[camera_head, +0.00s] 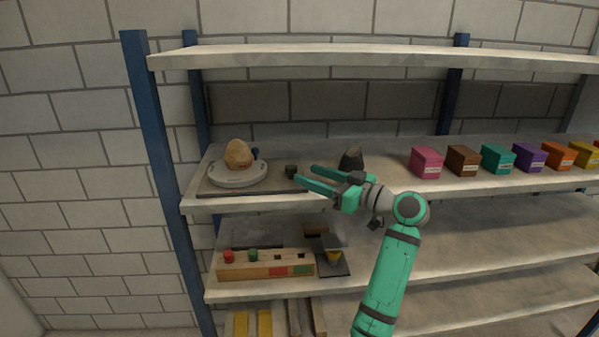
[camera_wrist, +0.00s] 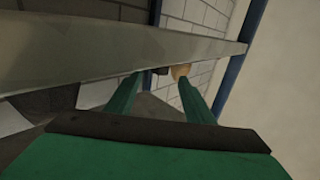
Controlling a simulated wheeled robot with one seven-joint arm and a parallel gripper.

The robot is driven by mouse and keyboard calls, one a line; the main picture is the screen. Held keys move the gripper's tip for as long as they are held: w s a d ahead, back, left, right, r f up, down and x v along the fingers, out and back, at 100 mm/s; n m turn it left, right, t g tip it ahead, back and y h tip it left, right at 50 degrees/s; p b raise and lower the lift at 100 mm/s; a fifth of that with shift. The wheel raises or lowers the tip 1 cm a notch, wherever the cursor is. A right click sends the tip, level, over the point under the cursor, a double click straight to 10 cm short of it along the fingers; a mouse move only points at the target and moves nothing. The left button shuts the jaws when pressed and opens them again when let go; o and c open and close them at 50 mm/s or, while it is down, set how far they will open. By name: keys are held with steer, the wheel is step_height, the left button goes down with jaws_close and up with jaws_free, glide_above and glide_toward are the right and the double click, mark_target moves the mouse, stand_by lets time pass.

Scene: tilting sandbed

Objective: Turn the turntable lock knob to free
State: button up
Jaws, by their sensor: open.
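The turntable (camera_head: 238,179) is a white disc at the left end of the middle shelf, with a tan rock (camera_head: 238,154) on it. A small dark block (camera_head: 291,171), possibly the lock knob, stands to its right; its setting is too small to read. My gripper (camera_head: 305,175) is open, reaching left along the shelf, its fingertips just right of the dark block and seemingly apart from it. In the wrist view, a dark block (camera_wrist: 160,70) shows beyond and between the fingertips (camera_wrist: 161,80), and part of the tan rock (camera_wrist: 180,71) shows behind it.
A dark grey stone (camera_head: 351,158) sits behind my gripper. Several coloured boxes (camera_head: 427,162) line the shelf to the right. The upper shelf (camera_head: 350,58) hangs above. Below are a wooden block with red and green knobs (camera_head: 265,264) and a dark tray (camera_head: 332,264). A blue post (camera_head: 160,180) stands left.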

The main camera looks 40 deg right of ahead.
mark_target(289, 171)
steer(key=shift+v, duration=1.7)
steer(key=w+a+r+m+h, duration=0.1)
steer(key=w+m+h, duration=0.1)
steer(key=w+h, duration=0.1)
steer(key=w+a+r+m+h, duration=0.1)
steer(key=w+r+m+h, duration=0.1)
steer(key=w, duration=0.2)
steer(key=w+a+r+m+t+h, duration=0.1)
steer(key=w+r+h, duration=0.1)
steer(key=w+h, duration=0.1)
steer(key=shift+w+a+r+m+h, duration=0.2)
steer(key=shift+a+m+h, duration=0.1)
steer(key=shift+m, duration=0.1)
steer(key=m+h, duration=0.1)
steer(key=a+m+h, duration=0.1)
steer(key=h, duration=0.1)
steer(key=shift+w+r+g, duration=0.15)
steer(key=shift+g, duration=0.25)
steer(key=shift+a+m+g+h, duration=0.35)
steer(key=shift+m+h, duration=0.25)
steer(key=shift+h, duration=0.1)
steer(key=s+a+f+m+g+h, duration=0.2)
steer(key=s+a+g+h, duration=0.1)
steer(key=s+a+f+m+g+h, duration=0.2)
steer(key=s+a+f+g+h, duration=0.1)
steer(key=shift+s+f+m, duration=0.3)
steer(key=x, duration=1)
steer(key=shift+w+d+f, duration=0.1)
steer(key=shift+w+d, duration=0.1)
steer(key=shift+d, duration=0.1)
